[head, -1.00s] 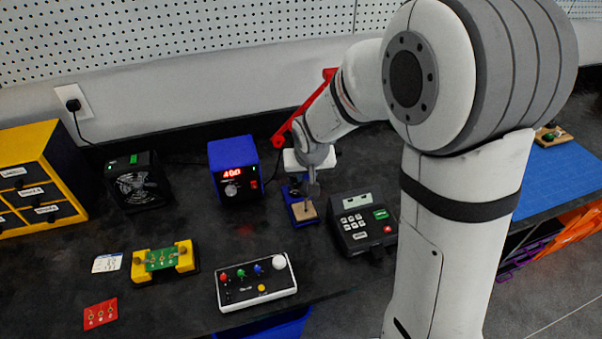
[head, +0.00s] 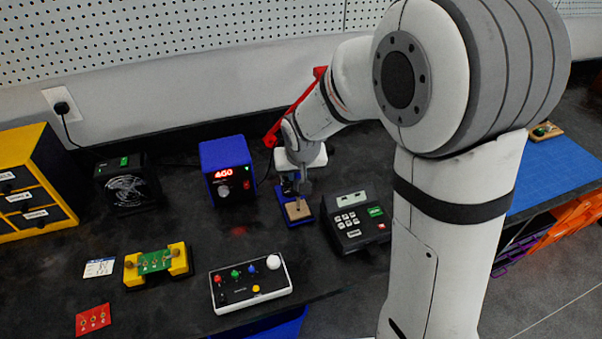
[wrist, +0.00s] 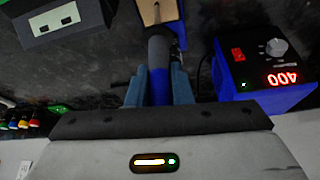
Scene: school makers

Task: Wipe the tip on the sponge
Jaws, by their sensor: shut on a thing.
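The tan sponge (head: 298,210) sits in a blue stand (head: 284,214) on the dark bench, left of the keypad box. Its tan surface also shows at the top of the wrist view (wrist: 150,12). My gripper (head: 302,188) is at the back of the stand, close behind the sponge. In the wrist view, my gripper's blue-grey fingers (wrist: 158,88) are shut on the soldering iron's blue handle (wrist: 159,82). The iron's dark front part points toward the sponge. The tip is hidden, so I cannot tell whether it touches the sponge.
The blue soldering station (head: 227,172) with a lit red display stands left of the stand. The keypad box (head: 356,223) is close on the right. A button panel (head: 250,284), a yellow board holder (head: 157,264) and a fan unit (head: 128,184) are further left.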

